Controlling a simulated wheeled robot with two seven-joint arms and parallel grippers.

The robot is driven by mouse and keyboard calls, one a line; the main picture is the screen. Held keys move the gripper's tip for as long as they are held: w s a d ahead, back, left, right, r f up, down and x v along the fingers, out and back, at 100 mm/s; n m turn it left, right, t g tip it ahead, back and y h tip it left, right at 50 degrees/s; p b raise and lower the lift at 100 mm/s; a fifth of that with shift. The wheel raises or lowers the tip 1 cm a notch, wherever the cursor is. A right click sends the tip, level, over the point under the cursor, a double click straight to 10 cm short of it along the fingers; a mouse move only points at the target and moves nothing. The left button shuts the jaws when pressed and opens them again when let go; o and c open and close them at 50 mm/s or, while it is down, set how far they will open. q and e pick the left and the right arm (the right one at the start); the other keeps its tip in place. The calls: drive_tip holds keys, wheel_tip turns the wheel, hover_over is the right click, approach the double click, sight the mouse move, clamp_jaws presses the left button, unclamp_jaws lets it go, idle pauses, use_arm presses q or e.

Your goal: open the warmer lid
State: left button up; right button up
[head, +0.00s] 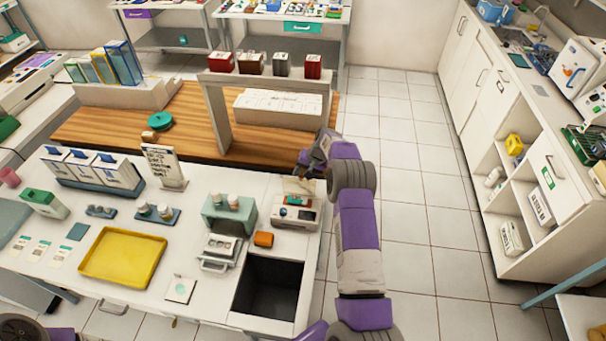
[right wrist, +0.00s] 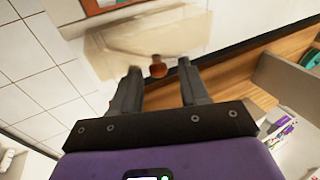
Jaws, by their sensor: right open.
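The warmer (head: 297,214) is a small white device with a red and teal front panel at the right end of the white counter. Its pale lid (head: 298,187) is at the back of the warmer; I cannot tell how far it is raised. In the right wrist view the lid (right wrist: 130,42) looks blurred and see-through, with a brown knob (right wrist: 158,67) just beyond the fingertips. My right gripper (head: 307,166) is open and empty, above and behind the lid. It also shows in the right wrist view (right wrist: 162,80). My left gripper is out of view.
A yellow tray (head: 123,257), a teal vial rack (head: 229,212) and an orange cup (head: 264,239) share the counter. A dark open bin (head: 268,287) is in front of the warmer. A white arch-like shelf (head: 218,113) stands on the wooden counter behind.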

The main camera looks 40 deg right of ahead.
drive_tip(key=v, duration=0.7)
idle(0.4)
